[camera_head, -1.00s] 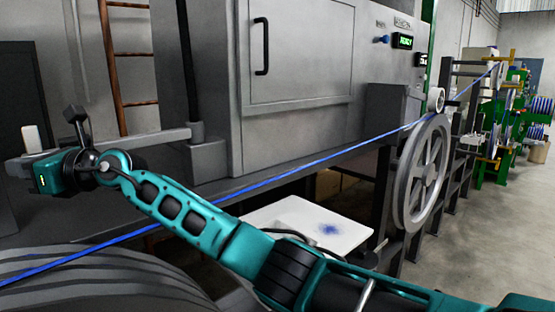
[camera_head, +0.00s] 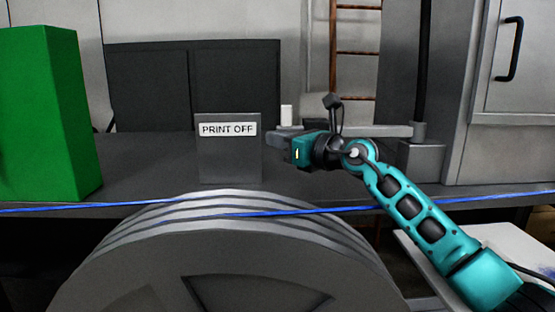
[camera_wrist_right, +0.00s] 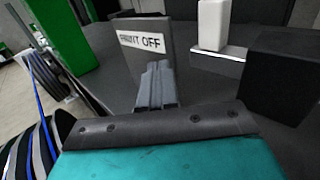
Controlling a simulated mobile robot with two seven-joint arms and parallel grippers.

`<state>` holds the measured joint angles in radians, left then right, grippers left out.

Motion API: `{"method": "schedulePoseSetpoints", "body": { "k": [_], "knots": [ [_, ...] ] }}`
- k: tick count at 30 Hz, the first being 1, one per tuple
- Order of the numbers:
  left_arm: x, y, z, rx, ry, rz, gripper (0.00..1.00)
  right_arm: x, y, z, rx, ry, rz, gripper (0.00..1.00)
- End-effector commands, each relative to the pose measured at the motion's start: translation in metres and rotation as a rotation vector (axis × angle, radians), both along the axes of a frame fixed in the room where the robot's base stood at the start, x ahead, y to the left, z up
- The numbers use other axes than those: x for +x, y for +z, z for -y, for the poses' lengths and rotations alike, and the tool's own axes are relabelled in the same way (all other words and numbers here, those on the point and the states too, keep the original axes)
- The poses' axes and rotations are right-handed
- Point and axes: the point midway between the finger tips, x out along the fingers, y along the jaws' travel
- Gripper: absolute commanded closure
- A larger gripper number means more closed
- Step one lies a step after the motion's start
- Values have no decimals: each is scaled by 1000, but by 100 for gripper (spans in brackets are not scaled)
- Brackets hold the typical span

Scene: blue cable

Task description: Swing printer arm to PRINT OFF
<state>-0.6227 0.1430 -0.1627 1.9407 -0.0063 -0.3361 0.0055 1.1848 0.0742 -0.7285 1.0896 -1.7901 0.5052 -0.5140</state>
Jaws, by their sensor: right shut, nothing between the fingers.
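The printer arm (camera_head: 385,131) is a grey horizontal bar reaching left from an upright post at the right. A small white block (camera_head: 287,113) stands near its left end, beyond my gripper. The wrist view also shows the white block (camera_wrist_right: 213,25) on a grey bar (camera_wrist_right: 222,60). A grey plate (camera_head: 229,165) bears the PRINT OFF label (camera_head: 228,130), which also shows in the wrist view (camera_wrist_right: 141,41). My right gripper (camera_head: 272,139) is shut and empty, at the plate's right edge in the picture; I cannot tell whether it touches. My left gripper is not in view.
A blue cable (camera_head: 120,205) runs across in front, above a large grey drum (camera_head: 220,260). A tall green block (camera_head: 45,115) stands at the left. A black box (camera_wrist_right: 285,75) is right of the fingers in the wrist view. The grey cabinet (camera_head: 505,110) is at the right.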

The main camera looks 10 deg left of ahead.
Motion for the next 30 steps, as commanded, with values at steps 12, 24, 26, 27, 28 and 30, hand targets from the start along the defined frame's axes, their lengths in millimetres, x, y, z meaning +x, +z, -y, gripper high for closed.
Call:
{"method": "schedulePoseSetpoints", "body": {
  "k": [12, 24, 26, 27, 28, 30],
  "knots": [
    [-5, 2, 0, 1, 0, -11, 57, -51, -1, 9, -1, 3, 0, 100],
    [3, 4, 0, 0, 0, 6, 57, -95, -1, 16, 0, 2, -2, 100],
    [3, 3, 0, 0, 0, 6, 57, -97, -1, 17, 0, 2, -1, 100],
    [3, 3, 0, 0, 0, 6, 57, -98, -1, 17, 1, 2, -1, 100],
    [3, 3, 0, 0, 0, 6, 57, -99, -1, 17, 1, 1, -1, 100],
    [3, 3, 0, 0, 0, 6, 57, -99, -1, 17, 0, 1, -2, 100]
  ]
}}
